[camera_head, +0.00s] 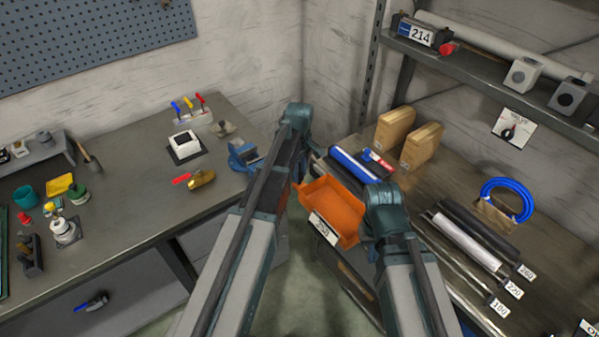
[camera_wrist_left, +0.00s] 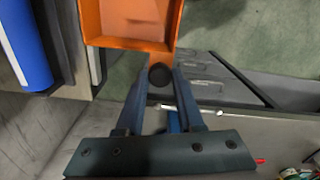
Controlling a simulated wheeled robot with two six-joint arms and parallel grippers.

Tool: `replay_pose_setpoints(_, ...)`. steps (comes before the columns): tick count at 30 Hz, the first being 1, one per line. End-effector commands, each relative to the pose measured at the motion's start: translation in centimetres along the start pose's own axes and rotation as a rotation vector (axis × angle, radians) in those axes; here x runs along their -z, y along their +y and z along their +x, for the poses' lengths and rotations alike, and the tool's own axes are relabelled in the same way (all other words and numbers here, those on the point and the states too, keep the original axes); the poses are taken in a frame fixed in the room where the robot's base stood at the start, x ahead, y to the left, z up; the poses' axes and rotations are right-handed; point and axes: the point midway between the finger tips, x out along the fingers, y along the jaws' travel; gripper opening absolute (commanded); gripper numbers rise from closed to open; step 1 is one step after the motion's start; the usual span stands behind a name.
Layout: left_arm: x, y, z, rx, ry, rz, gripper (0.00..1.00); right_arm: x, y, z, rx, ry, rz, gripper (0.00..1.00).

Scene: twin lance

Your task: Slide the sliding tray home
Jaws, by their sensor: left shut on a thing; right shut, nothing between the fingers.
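The orange sliding tray (camera_head: 335,209) is an open, empty-looking box between my two arms, at the left edge of the right-hand bench. A white number label is on its near side. In the left wrist view the tray (camera_wrist_left: 130,43) fills the top, with a dark round knob (camera_wrist_left: 161,75) at its near wall. My left gripper (camera_wrist_left: 160,88) is shut on this knob. In the head view my left arm's wrist stands just left of the tray, its fingertips mostly hidden. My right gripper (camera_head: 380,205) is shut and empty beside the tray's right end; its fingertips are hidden.
On the right bench are a blue roll (camera_head: 352,165), brown boxes (camera_head: 394,128), and dark and white tubes (camera_head: 467,242). The left bench (camera_head: 120,150) holds a vice (camera_head: 243,156) and small tools. A floor gap lies between the benches.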

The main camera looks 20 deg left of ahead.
Motion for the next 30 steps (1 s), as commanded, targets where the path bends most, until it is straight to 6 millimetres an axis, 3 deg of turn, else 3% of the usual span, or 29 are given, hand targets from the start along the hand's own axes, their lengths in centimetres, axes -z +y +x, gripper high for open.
replay_pose_setpoints(2,0.0,0.01,0.0,0.0,0.0,0.0,0.0,0.0,0.0,0.0,0.0,0.0,0.0,0.0)
replay_pose_setpoints(30,0.0,0.01,0.01,0.0,0.0,0.0,0.0,0.0,0.0,0.01,0.0,0.0,0.0,0.0)
